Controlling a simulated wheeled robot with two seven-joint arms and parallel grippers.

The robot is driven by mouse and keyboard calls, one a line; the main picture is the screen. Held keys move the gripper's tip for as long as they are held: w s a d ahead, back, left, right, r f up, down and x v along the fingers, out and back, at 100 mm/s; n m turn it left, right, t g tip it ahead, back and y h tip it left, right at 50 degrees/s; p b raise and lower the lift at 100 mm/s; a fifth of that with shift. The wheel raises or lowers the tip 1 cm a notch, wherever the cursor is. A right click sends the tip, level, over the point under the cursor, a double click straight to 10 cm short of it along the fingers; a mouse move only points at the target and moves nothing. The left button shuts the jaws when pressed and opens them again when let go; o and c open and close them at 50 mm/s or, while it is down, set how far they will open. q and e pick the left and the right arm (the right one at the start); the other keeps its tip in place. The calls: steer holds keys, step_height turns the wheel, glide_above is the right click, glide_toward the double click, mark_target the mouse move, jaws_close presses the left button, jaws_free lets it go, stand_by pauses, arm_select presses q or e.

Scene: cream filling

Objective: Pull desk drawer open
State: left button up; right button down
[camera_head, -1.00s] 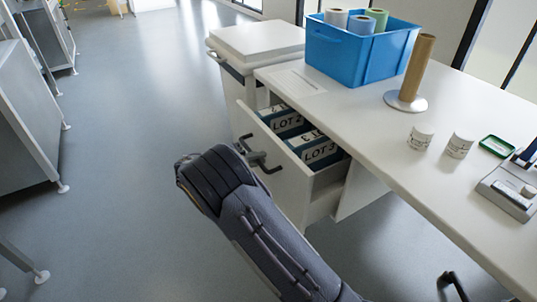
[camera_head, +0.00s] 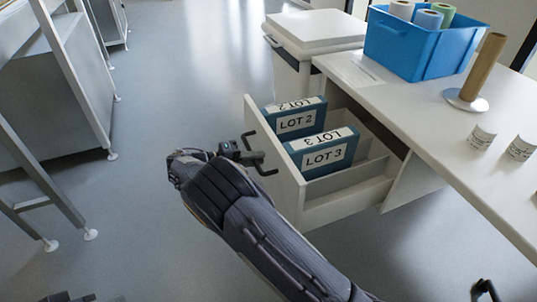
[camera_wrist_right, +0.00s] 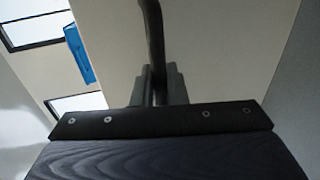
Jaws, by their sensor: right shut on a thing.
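The white desk drawer (camera_head: 345,207) stands well out from under the desk. Its front panel (camera_head: 275,160) faces left and carries a dark bar handle (camera_head: 259,160). Inside the drawer are two blue boxes, LOT 2 (camera_head: 297,121) and LOT 3 (camera_head: 323,157), beside empty compartments. My right gripper (camera_head: 246,154) is at the handle. In the right wrist view the right gripper's fingers (camera_wrist_right: 154,88) are closed around the dark handle bar (camera_wrist_right: 152,35), against the pale drawer front.
The white desk top (camera_head: 420,110) holds a blue bin (camera_head: 425,50) with rolls, a brown tube on a stand (camera_head: 483,68) and two white jars (camera_head: 481,137). Grey shelving (camera_head: 60,100) is at left. The floor between is clear.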

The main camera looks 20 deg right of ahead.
steer(key=shift+s+a+f, duration=0.1)
steer(key=shift+a, duration=1.1)
steer(key=shift+s+a, duration=0.1)
steer(key=shift+a, duration=1.05)
steer(key=c, duration=1.5)
jaws_free()
steer(key=p+v, duration=0.1)
steer(key=v, duration=0.6)
steer(key=shift+s+a, duration=0.1)
steer(key=shift+a, duration=0.3)
